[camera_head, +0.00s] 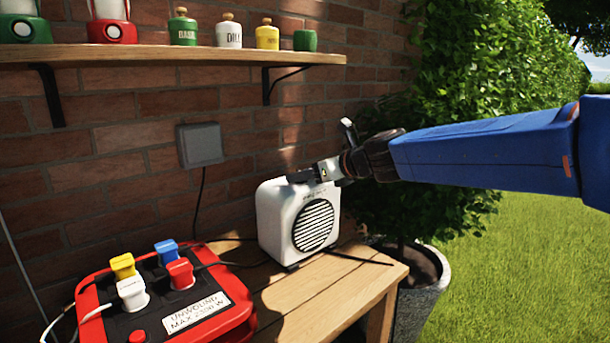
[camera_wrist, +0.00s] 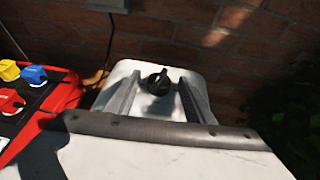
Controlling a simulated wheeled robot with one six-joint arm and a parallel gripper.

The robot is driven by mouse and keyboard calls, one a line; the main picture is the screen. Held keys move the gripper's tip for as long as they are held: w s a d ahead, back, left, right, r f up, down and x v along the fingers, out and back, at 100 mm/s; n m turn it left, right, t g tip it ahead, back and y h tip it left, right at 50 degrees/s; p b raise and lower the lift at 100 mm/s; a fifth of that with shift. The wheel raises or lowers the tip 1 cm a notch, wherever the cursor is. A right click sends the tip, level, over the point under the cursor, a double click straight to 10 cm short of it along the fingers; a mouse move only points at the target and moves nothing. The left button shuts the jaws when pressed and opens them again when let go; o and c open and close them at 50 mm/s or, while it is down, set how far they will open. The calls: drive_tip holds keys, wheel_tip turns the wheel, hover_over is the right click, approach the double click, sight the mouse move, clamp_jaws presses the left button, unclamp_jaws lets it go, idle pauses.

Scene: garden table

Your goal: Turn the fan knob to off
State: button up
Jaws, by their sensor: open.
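The fan (camera_head: 272,218) is a white box with a round dark grille on its front, standing on the wooden table. Its black knob (camera_wrist: 158,82) sits on the fan's top and shows in the wrist view; its ridge looks roughly upright in that picture. I cannot read any marks around it. My gripper (camera_head: 305,176) reaches in from the right, at the fan's top. In the wrist view my gripper (camera_wrist: 160,85) is open, with one finger on each side of the knob and a visible gap to both. In the head view the knob cannot be made out behind the fingers.
A red and black power box (camera_head: 215,320) with several coloured plugs stands left of the fan. A shelf (camera_head: 200,54) with pots and lanterns hangs above on the brick wall. A grey wall box (camera_head: 200,145) has a cable. A planter (camera_head: 425,290) with a leafy bush stands right.

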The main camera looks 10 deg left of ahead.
drive_tip(key=shift+w+a+f, duration=0.1)
drive_tip(key=shift+a, duration=0.1)
drive_tip(key=c, duration=1)
drive_tip(key=shift+w+d+n, duration=0.1)
drive_tip(key=shift+n, duration=0.2)
